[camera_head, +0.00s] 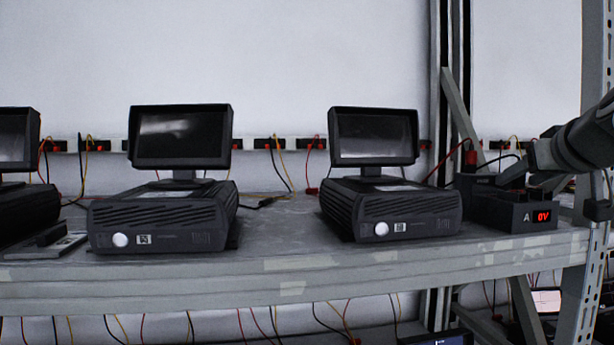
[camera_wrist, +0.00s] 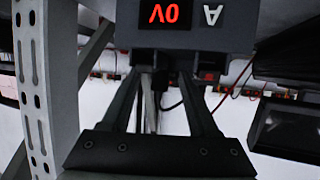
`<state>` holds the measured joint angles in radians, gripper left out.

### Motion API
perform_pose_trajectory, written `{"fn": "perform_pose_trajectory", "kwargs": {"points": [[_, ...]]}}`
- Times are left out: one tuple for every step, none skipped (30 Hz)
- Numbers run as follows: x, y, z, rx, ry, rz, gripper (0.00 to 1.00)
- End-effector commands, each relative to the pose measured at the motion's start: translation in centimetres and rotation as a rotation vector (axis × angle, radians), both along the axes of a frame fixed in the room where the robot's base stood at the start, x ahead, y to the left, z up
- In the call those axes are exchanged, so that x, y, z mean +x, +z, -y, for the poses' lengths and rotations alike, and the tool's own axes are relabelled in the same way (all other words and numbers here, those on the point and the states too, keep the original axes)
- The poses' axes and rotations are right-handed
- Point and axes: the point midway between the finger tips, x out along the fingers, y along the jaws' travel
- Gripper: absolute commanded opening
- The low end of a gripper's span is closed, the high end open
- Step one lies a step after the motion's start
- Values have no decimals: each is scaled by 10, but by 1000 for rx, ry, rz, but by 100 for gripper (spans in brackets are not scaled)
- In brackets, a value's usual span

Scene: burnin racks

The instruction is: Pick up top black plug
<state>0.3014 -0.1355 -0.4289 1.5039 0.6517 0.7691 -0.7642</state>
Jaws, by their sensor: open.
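The black supply unit marked "A 0V" (camera_head: 512,213) stands at the right end of the shelf, with its red display lit. It appears upside down at the top of the wrist view (camera_wrist: 225,38). My gripper (camera_wrist: 167,73) is open, its two fingers reaching to the unit's edge, one on each side of a dark cable (camera_wrist: 174,105).
A red plug (camera_head: 470,157) stands just left of my gripper. A perforated grey upright (camera_wrist: 38,95) stands close to my gripper. Loose cables hang behind.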

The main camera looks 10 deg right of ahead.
Motion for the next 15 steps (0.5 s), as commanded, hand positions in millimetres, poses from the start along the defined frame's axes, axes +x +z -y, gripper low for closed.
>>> {"fn": "perform_pose_trajectory", "kwargs": {"points": [[0, 0, 0, 0, 0, 0, 60], [0, 0, 0, 0, 0, 0, 60], [0, 0, 0, 0, 0, 0, 59], [0, 0, 0, 0, 0, 0, 53], [0, 0, 0, 0, 0, 0, 48], [0, 0, 0, 0, 0, 0, 41], [0, 0, 0, 0, 0, 0, 35], [0, 0, 0, 0, 0, 0, 30], [0, 0, 0, 0, 0, 0, 23], [0, 0, 0, 0, 0, 0, 17], [0, 0, 0, 0, 0, 0, 12], [0, 0, 0, 0, 0, 0, 5], [0, 0, 0, 0, 0, 0, 0], [0, 0, 0, 0, 0, 0, 0], [-1, 0, 0, 0, 0, 1, 0]]}}
